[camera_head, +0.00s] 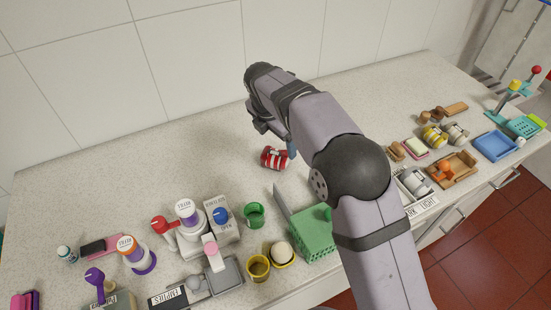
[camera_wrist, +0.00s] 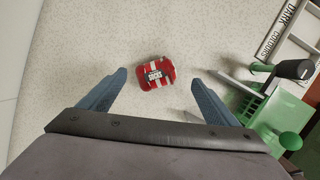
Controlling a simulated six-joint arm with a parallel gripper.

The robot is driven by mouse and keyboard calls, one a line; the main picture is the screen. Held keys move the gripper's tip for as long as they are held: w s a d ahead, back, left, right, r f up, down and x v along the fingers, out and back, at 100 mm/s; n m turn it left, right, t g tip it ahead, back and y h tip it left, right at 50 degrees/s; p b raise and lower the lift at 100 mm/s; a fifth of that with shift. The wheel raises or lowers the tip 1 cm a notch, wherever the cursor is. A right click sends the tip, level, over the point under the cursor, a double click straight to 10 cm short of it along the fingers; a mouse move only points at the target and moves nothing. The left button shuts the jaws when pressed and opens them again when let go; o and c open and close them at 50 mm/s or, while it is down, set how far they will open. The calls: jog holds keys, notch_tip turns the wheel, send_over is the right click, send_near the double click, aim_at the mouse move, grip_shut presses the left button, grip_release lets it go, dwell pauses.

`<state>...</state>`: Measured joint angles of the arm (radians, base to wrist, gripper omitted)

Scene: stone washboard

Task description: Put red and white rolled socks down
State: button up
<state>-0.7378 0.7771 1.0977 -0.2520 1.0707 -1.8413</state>
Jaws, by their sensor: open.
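The red and white rolled socks (camera_head: 274,158) lie on the speckled stone counter, just below my gripper's end in the head view. In the head view my gripper (camera_head: 284,143) is mostly hidden by my arm.
A green basket (camera_head: 312,240) and green cup (camera_head: 254,215) stand in front of the socks. Bottles and dispensers (camera_head: 186,222) crowd the front left. Trays and brushes (camera_head: 452,168) sit at right. The counter (camera_head: 150,165) behind and left of the socks is clear, up to the tiled wall.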

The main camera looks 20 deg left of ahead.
aim_at(275, 154)
jog(key=shift+s+a+f+n, duration=0.15)
jog(key=shift+s+a+n, duration=0.2)
jog(key=shift+n, duration=0.55)
jog(key=n, duration=0.3)
jog(key=shift+n, duration=0.3)
jog(key=shift+f, duration=0.1)
jog(key=shift+p+x, duration=1.75)
jog(key=shift+x, duration=1.8)
jog(key=shift+s+a, duration=0.15)
jog(key=c, duration=1.3)
jog(key=shift+o, duration=0.2)
notch_tip(275, 154, up, 10)
jog(key=b, duration=0.2)
jog(key=shift+b, duration=0.4)
